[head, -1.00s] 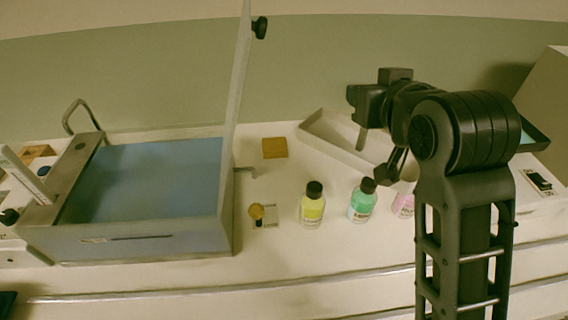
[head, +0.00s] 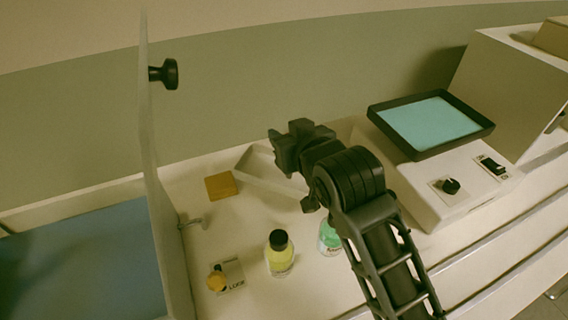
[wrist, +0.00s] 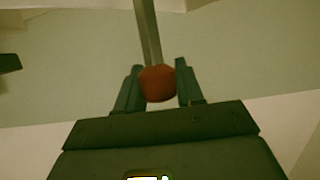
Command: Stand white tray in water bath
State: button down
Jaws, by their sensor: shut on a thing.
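The white tray (head: 268,178) is a long, pale open box on the counter behind the bottles; my arm hides its right part. The water bath (head: 172,255) is at the left of the head view, only partly in frame, with blue water inside. My gripper (head: 286,148) appears above the tray in the head view. In the wrist view my gripper (wrist: 157,78) is shut on a red-brown rounded piece (wrist: 157,84), with a grey bar (wrist: 147,30) running up behind it. I cannot tell what the piece belongs to.
A clear upright panel with a black knob (head: 164,74) rises by the bath. A yellow bottle (head: 280,258) and a green bottle (head: 329,238) stand in front. An orange block (head: 221,186) lies left of the tray. A device with a teal-topped dish (head: 432,122) is at right.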

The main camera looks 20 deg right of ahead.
notch_tip(320, 180, down, 7)
jog(key=shift+f, duration=0.15)
dwell(0.4)
jog(key=shift+f, duration=0.2)
jog(key=c, duration=0.7)
grip_release()
